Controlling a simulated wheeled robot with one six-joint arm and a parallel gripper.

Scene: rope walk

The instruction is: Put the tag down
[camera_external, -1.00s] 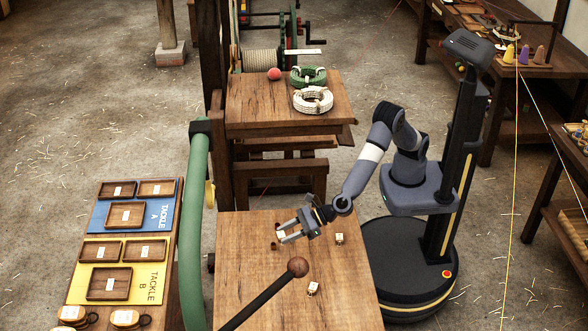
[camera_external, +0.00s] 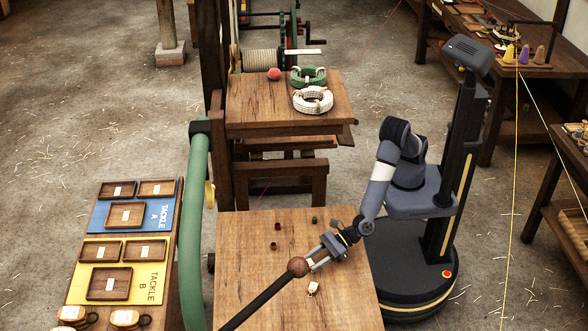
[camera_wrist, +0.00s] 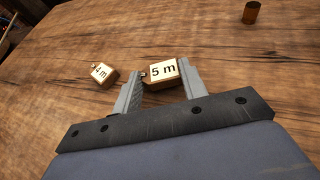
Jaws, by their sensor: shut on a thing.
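A pale tag marked "5 m" (camera_wrist: 162,72) sits between the fingertips of my gripper (camera_wrist: 158,84) in the wrist view. The gripper is shut on it, low over the wooden table. I cannot tell whether the tag touches the wood. Another tag, marked "4 m" (camera_wrist: 103,74), lies on the table just left of the fingers. In the external view my gripper (camera_external: 314,262) points down and left, beside the round wooden knob, and the "4 m" tag (camera_external: 313,288) lies just in front of it. The held tag is hard to make out there.
The table (camera_external: 245,285) holds small dark cylinders (camera_external: 273,246); a brown one (camera_wrist: 251,12) shows in the wrist view. A dark rod with a wooden knob (camera_external: 298,267) crosses close to the gripper. Tackle boards with trays (camera_external: 122,286) stand at left. The table's left part is clear.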

